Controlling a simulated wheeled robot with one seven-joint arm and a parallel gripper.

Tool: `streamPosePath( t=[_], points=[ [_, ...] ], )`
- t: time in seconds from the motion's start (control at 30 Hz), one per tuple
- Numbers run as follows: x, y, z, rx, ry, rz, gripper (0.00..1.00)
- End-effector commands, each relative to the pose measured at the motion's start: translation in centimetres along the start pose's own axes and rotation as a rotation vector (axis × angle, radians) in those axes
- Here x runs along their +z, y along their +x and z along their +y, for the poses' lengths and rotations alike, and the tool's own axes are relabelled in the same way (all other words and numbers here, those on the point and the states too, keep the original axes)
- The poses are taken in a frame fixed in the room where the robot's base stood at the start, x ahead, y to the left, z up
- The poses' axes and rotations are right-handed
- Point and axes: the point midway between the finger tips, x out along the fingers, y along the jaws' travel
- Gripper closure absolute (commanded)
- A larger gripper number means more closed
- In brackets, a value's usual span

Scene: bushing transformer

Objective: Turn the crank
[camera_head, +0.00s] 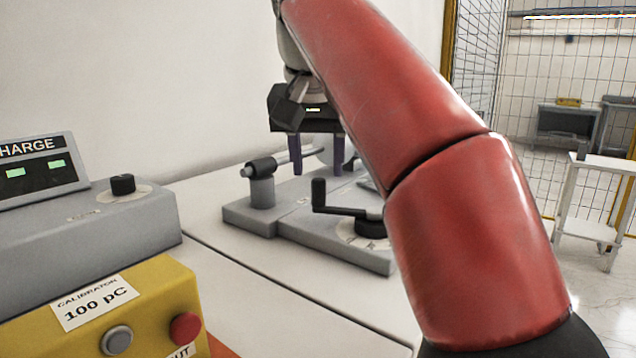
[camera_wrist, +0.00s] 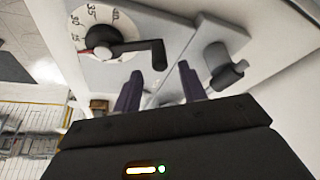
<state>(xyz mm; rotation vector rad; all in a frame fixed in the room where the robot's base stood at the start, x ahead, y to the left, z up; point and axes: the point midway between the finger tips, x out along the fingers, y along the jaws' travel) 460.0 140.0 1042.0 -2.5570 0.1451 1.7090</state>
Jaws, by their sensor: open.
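The crank (camera_head: 345,211) is a black arm with an upright black handle at its left end. It sits on a round numbered dial (camera_head: 362,232) on a grey base plate. In the wrist view the crank (camera_wrist: 130,50) shows above my gripper's fingers, with its hub over the dial (camera_wrist: 84,32) and a red pointer. My gripper (camera_head: 316,165) hangs behind the crank handle in the head view, its two purple fingers apart. In the wrist view the fingers (camera_wrist: 157,80) are apart with nothing between them, and they look clear of the crank.
A grey post with a horizontal rod (camera_head: 262,180) stands on the plate left of the crank. A grey meter box (camera_head: 100,240) and a yellow calibrator box (camera_head: 150,310) are at left. My red arm covers the plate's right side. White table shows in front of the plate.

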Motion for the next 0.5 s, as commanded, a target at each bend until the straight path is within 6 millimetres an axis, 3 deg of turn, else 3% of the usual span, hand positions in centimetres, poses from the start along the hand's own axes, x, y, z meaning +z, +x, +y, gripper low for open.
streamPosePath(
  t=[0.23, 0.5],
  points=[
    [0.1, 3.6, 0.0, 0.001, 0.000, -0.002, 0.58],
    [0.0, 4.9, 0.0, -0.001, 0.000, 0.000, 0.58]
  ],
)
